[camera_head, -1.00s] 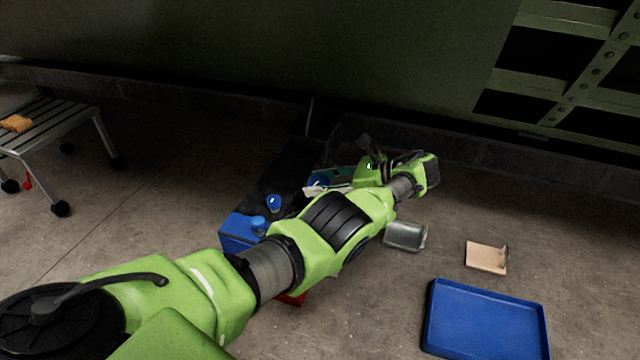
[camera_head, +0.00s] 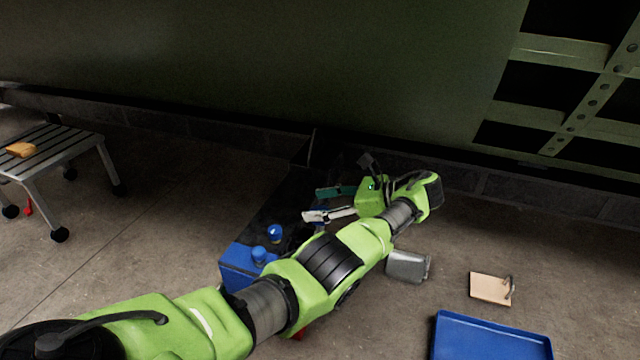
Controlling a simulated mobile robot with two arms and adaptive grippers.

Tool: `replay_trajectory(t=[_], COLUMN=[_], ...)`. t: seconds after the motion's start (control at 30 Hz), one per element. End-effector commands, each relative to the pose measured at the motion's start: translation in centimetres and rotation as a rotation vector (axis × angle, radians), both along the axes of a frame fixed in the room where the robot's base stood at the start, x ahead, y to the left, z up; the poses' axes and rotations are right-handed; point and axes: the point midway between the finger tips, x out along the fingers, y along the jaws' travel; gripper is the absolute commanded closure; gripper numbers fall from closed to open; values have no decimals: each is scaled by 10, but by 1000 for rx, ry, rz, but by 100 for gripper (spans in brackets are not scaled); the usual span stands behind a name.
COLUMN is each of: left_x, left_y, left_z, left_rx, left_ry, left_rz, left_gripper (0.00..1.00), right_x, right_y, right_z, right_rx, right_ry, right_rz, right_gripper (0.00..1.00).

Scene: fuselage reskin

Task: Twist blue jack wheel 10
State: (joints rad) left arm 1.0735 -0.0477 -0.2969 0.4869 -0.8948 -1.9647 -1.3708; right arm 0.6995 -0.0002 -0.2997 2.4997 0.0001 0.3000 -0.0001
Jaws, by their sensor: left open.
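A dark jack-like unit (camera_head: 290,200) with a blue front (camera_head: 238,264) stands on the floor near the wall. Two blue knobs, one farther back (camera_head: 274,232) and one nearer (camera_head: 259,255), sit on it. A small patch of blue (camera_head: 321,209) shows by the fingers of my left gripper; I cannot tell which part is wheel 10. My left gripper (camera_head: 320,203) is open over the unit's right side, with one teal and one whitish finger pointing left. No grasp on anything shows. My right gripper is not in view.
A slatted step stool (camera_head: 52,150) with an orange-brown block (camera_head: 21,150) stands at left. A grey metal piece (camera_head: 408,266), a tan board (camera_head: 490,289) and a blue tray (camera_head: 490,338) lie right of my arm. A large dark green panel (camera_head: 250,70) rises behind.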

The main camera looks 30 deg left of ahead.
Motion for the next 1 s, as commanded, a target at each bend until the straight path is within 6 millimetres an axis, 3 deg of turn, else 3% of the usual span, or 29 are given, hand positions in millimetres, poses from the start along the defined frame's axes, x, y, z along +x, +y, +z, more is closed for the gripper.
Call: replay_trajectory(t=[0.1,0.5,1.0], left_x=[1,0,0], left_y=[1,1,1], left_z=[24,67,70], left_rx=[1,0,0], left_ry=[-9,-4,-1], left_rz=[0,2,2], left_gripper=[44,44,44], right_x=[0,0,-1], right_y=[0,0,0], right_z=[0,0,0], right_rx=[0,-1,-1], right_ry=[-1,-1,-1], right_rz=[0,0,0], right_gripper=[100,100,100])
